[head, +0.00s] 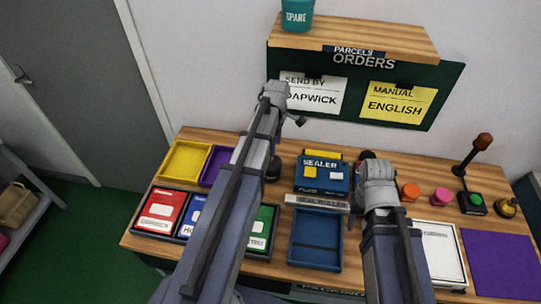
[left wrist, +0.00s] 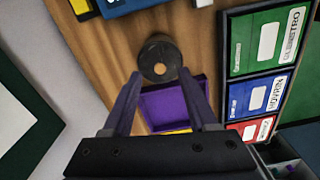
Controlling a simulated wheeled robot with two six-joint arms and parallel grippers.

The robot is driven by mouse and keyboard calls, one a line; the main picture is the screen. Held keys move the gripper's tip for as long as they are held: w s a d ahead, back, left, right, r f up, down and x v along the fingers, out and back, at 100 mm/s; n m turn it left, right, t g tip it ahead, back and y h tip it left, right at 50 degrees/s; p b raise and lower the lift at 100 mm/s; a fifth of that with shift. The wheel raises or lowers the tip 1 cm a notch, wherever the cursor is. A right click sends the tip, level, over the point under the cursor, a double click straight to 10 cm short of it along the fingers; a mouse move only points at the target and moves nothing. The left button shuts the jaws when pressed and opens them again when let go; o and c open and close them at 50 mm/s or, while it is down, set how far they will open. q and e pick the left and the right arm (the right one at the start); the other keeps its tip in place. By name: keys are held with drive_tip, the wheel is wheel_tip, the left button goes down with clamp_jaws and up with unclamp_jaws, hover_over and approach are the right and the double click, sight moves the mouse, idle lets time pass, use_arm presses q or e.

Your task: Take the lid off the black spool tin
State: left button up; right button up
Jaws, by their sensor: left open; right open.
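The black spool tin (left wrist: 160,52) is a dark round tin with a small tan spot on its top, seen from above in the left wrist view. In the head view the tin (head: 272,169) stands on the bench, partly hidden by my left arm. My left gripper (left wrist: 160,76) is open and empty above the tin, its fingertips to either side of the tin's near edge in the picture. In the head view this gripper (head: 299,121) is small and dark at the arm's end. My right gripper (head: 370,160) is over the bench, its fingers mostly hidden by its wrist.
A purple tray (head: 214,168) and a yellow tray (head: 184,160) lie left of the tin. The blue sealer (head: 322,180) stands to its right, with an empty blue tray (head: 315,240) in front. Red, blue and green cases (head: 162,212) line the front left.

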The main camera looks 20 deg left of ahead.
sight(274, 166)
use_arm(q)
drive_tip(key=shift+w+a+r+n, duration=0.2)
drive_tip(key=shift+a+n, duration=0.25)
drive_tip(key=shift+a, duration=0.15)
drive_tip(key=shift+w+a+r+n, duration=0.2)
drive_tip(key=shift+a+n, duration=0.25)
drive_tip(key=shift+a, duration=0.15)
drive_tip(key=f+b, duration=0.5)
drive_tip(key=s+f+b, duration=0.1)
drive_tip(key=f+b, duration=0.1)
drive_tip(key=f, duration=0.1)
drive_tip(key=shift+d+b, duration=0.2)
drive_tip(key=shift+b, duration=0.2)
drive_tip(key=shift+c, duration=0.2)
clamp_jaws()
